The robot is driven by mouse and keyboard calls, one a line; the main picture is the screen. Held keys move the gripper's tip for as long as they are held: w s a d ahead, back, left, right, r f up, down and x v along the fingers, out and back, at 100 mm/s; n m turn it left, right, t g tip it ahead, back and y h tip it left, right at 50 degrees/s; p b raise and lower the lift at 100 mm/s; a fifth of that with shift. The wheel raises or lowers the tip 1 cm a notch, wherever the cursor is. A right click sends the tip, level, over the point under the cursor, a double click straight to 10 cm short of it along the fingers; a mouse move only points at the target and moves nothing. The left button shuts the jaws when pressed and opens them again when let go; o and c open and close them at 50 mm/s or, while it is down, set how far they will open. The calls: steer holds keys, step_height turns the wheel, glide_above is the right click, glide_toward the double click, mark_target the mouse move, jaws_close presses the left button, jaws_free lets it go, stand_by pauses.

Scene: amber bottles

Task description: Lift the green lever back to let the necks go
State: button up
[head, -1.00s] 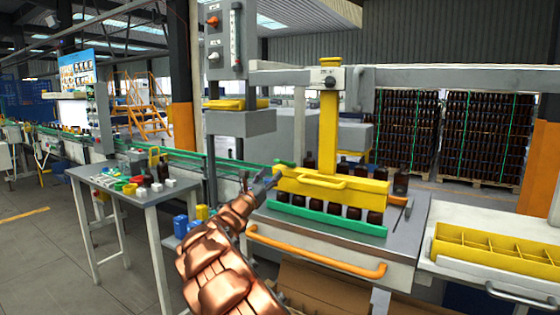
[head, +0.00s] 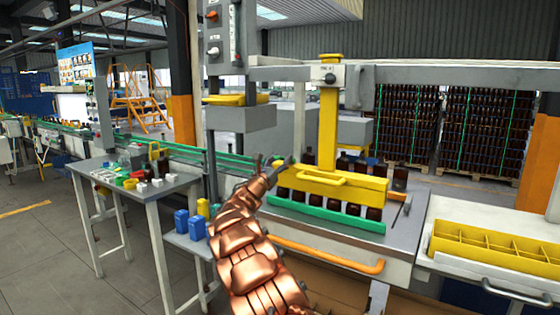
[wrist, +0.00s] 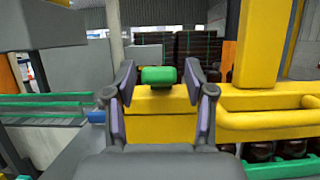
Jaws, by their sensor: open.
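The green lever (wrist: 158,75) sits at the top of the yellow bottle-gripping head (wrist: 160,103) in the wrist view. It shows between my open gripper fingers (wrist: 159,82), with a gap on each side. In the head view, my gripper (head: 268,163) is at the left end of the yellow head (head: 335,187), and only a little of the lever (head: 288,160) shows beside it. Contact cannot be told. A row of amber bottles (head: 333,208) stands under the yellow head, their necks hidden by it, behind a green rail (head: 325,213).
A yellow post (head: 328,120) rises behind the head, and a grey box (head: 238,118) hangs to the left. An orange bar (head: 325,257) runs along the table front. A divided yellow crate (head: 500,262) lies right. More bottles (head: 399,178) stand behind the head.

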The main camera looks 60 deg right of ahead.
jaws_close()
stand_by(0.4)
steer(key=shift+r, duration=0.15)
